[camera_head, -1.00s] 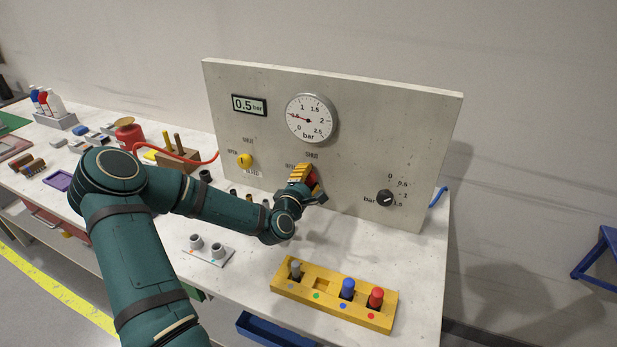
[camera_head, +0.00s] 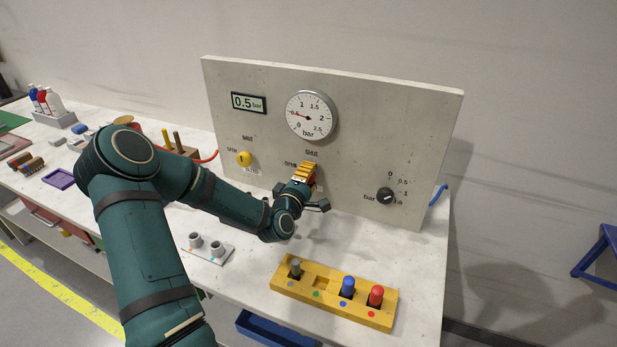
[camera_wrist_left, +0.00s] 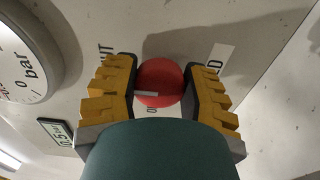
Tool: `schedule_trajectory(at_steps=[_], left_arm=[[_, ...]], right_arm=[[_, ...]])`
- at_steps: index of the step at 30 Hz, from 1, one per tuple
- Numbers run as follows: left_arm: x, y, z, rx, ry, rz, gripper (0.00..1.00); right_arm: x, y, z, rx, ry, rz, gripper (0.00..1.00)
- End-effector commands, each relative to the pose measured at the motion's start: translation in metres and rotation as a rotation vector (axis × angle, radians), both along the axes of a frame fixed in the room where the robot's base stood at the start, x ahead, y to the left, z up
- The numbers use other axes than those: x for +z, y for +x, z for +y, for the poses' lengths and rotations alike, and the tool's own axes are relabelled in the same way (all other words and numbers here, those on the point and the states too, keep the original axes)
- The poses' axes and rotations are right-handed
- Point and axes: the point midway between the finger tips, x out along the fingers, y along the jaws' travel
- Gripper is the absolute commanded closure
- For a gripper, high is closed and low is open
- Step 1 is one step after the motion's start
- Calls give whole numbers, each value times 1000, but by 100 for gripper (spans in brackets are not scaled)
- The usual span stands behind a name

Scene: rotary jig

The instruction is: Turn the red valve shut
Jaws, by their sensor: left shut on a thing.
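The red valve (camera_wrist_left: 160,76) is a round red knob with a pale pointer line, seen between my fingers in the left wrist view. The line points left in that view, towards a partly hidden label ending in "UT". My left gripper (camera_wrist_left: 160,88) has its yellow fingers on both sides of the knob and is shut on it. In the head view the left gripper (camera_head: 304,178) is at the panel below the round gauge, and it hides the red valve there. My right gripper is not in view.
The upright panel (camera_head: 390,125) carries a gauge (camera_head: 310,115) reading about 0.5, a 0.5 bar display (camera_head: 249,103), a yellow valve (camera_head: 244,159) and a black knob (camera_head: 385,195). A yellow block (camera_head: 335,310) with coloured pegs stands in front.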

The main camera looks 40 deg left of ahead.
Motion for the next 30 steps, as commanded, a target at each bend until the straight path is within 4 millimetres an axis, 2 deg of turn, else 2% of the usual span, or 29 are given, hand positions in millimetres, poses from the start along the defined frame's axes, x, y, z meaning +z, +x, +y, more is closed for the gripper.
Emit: schedule_trajectory(at_steps=[4,5,7,16,20,23,30], left_arm=[[2,1,0,0,4,-5,90],[2,1,0,0,4,-5,49],[2,1,0,0,2,-4,24],[1,0,0,0,1,-2,22],[0,-7,-2,0,1,0,22],[0,-20,-6,0,2,2,22],[0,-66,-20,1,2,2,22]], right_arm=[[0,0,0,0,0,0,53],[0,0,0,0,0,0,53],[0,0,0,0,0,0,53],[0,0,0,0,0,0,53],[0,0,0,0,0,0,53],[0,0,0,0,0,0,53],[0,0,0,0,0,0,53]])
